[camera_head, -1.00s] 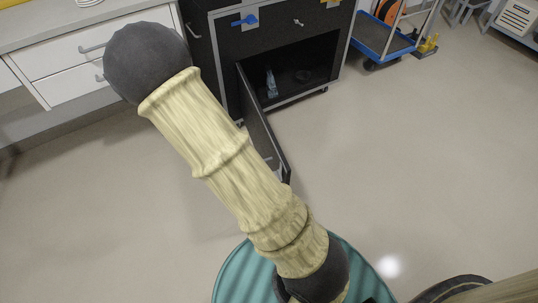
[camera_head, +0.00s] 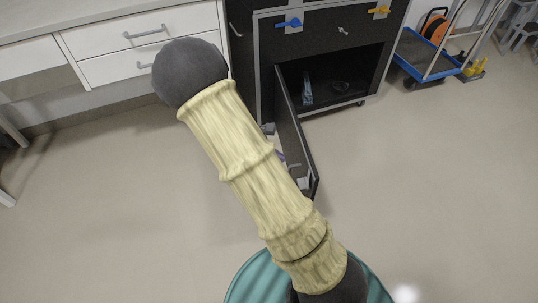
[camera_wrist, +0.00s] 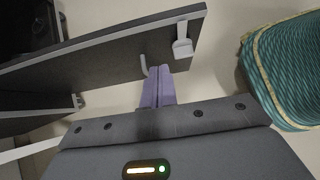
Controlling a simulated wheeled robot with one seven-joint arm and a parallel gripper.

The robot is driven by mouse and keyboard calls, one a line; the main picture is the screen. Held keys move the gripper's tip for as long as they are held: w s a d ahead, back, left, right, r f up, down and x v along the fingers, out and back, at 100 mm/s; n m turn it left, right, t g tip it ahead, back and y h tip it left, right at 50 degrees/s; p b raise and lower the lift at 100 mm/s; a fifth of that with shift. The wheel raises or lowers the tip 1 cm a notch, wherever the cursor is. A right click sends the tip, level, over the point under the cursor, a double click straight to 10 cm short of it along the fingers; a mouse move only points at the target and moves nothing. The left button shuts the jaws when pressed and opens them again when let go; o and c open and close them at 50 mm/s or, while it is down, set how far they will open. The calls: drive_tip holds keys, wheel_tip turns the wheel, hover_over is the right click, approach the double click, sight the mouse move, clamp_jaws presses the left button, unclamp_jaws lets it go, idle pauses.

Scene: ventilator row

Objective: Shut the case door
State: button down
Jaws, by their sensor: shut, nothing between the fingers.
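The black case (camera_head: 330,38) with grey edges stands at upper centre in the head view, its lower compartment exposed. Its door (camera_head: 297,140) stands wide open, swung out towards me from the left side of the opening. In the wrist view the door (camera_wrist: 100,57) crosses the upper left as a dark panel with a pale edge, a small grey handle (camera_wrist: 145,66) and a light latch piece (camera_wrist: 182,47). My gripper (camera_wrist: 158,72) has its purple fingers shut and empty beside the handle, close to the door face. I cannot tell whether they touch. My arm mostly hides the gripper in the head view.
Inside the case are a light-blue bottle-like item (camera_head: 307,90) and a dark round item (camera_head: 342,87). White drawers (camera_head: 140,45) stand left of the case. A blue trolley (camera_head: 428,58) stands at the right. The floor right of the door is clear.

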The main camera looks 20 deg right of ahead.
sight(307, 162)
drive_tip(key=d+f+b, duration=0.1)
drive_tip(key=d, duration=0.1)
drive_tip(key=d+f+b, duration=0.1)
drive_tip(key=d, duration=0.1)
drive_tip(key=s+d+f+b, duration=0.1)
drive_tip(key=d, duration=0.1)
drive_tip(key=shift+f+b, duration=0.1)
drive_tip(key=shift+b, duration=0.2)
drive_tip(key=shift+d, duration=0.45)
drive_tip(key=shift+r, duration=0.2)
